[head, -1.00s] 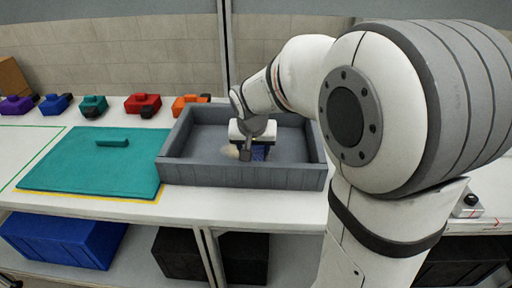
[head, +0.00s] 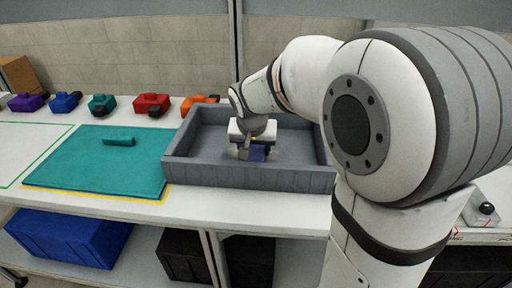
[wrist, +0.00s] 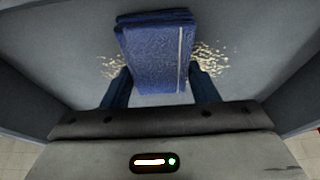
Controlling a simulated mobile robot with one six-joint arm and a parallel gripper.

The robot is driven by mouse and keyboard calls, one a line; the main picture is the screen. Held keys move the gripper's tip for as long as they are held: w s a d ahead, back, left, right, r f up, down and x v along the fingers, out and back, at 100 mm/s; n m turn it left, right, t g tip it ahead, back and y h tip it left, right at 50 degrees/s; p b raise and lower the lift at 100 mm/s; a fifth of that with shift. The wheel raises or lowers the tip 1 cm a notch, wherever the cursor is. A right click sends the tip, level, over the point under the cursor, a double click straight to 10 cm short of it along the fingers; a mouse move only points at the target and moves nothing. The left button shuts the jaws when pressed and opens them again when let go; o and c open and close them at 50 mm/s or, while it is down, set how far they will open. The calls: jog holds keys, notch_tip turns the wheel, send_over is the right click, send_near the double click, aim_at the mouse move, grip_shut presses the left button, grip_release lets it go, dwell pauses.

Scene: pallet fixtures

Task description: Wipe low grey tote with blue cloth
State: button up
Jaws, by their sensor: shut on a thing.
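The low grey tote (head: 260,178) is an open, shallow box on the white bench, right of the teal mat. My gripper (head: 252,150) is inside it, pointing down over the floor of the tote. It is shut on the blue cloth (head: 259,154), a folded pad with a pale stripe. In the wrist view the cloth (wrist: 155,55) sits between the two dark blue fingers (wrist: 150,88). Pale crumbs lie on the tote floor (wrist: 60,40) on both sides of the cloth. Whether the cloth touches the floor is hard to tell.
A teal mat (head: 75,165) with a small teal block (head: 119,140) lies left of the tote. Several coloured clamp-like items, one of them red (head: 151,103), line the back of the bench. A blue bin (head: 70,236) is on the shelf below. The tote's walls surround my gripper.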

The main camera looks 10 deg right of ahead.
aim_at(253, 153)
jog(key=shift+s+a+f, duration=0.1)
jog(key=shift+s+a, duration=0.1)
jog(key=shift+s, duration=0.25)
notch_tip(253, 153, up, 3)
jog(key=shift+a+f+p, duration=0.15)
jog(key=shift+p, duration=0.55)
jog(key=shift+r+p, duration=1.9)
jog(key=shift+r, duration=0.85)
jog(key=shift+s, duration=0.15)
